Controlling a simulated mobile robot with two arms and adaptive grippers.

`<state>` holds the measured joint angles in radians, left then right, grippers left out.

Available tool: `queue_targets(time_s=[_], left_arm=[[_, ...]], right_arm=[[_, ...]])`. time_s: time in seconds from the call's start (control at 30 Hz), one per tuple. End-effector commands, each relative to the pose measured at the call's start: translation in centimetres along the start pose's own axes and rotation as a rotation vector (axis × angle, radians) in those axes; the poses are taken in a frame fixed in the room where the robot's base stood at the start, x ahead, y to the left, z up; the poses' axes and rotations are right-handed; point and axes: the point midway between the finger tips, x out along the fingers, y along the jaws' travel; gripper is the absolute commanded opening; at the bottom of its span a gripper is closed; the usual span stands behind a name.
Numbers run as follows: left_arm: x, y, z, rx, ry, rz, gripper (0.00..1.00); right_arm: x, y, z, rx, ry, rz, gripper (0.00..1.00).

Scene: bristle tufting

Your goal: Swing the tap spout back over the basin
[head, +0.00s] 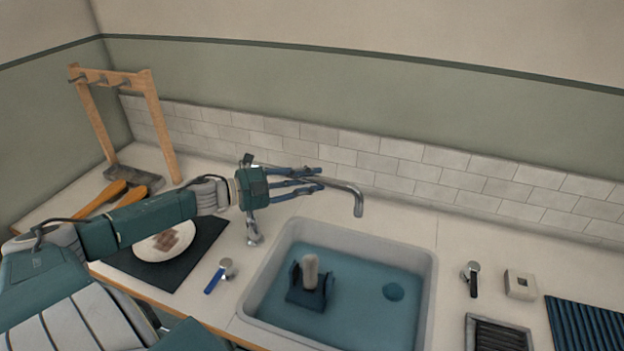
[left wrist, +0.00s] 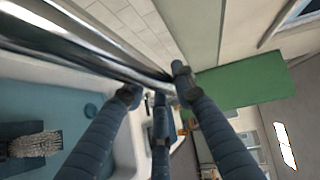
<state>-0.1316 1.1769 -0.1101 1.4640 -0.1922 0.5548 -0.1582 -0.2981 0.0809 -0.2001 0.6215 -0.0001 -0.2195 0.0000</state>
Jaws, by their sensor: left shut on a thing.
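The tap is chrome, with its base (head: 254,238) on the counter to the left of the basin. Its long spout (head: 345,187) runs right along the back, and its downturned tip appears just behind the basin's back rim. The basin (head: 428,290) has a pale rim and a blue inside. My left gripper (head: 305,182) is shut on the spout between tap body and tip. In the left wrist view the spout (left wrist: 75,42) runs diagonally to my blue fingers (left wrist: 158,92), which close around it. My right gripper is not in view.
A dark block with a pale upright piece (head: 310,272) stands in the basin. A blue-handled tool (head: 217,275) and a dark mat (head: 185,270) with a white plate lie to the left. A wooden rack (head: 158,125) stands back left. A ribbed blue mat (head: 588,325) lies right.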

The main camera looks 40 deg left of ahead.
Motion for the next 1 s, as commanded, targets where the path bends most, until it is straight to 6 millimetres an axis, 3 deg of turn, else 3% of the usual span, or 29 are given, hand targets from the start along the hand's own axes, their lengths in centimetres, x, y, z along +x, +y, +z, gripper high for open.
queue_targets(time_s=[0.33, 0.37, 0.47, 0.8, 1.0], left_arm=[[0.0, 0.2, -0.3, -0.003, 0.010, 0.003, 0.00], [0.0, 0.2, -0.3, -0.003, 0.010, 0.003, 0.30], [0.0, 0.2, -0.3, -0.002, 0.009, 0.003, 0.46], [-0.2, 0.2, -0.2, 0.001, 0.006, 0.003, 0.46], [-1.7, 0.3, -0.1, -0.002, 0.005, 0.005, 0.46]], right_arm=[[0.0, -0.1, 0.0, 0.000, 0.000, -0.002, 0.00], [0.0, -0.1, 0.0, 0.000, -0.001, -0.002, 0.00], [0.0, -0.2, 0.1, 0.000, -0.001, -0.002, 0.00], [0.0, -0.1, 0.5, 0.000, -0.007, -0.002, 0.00], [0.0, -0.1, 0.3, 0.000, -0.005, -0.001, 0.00]])
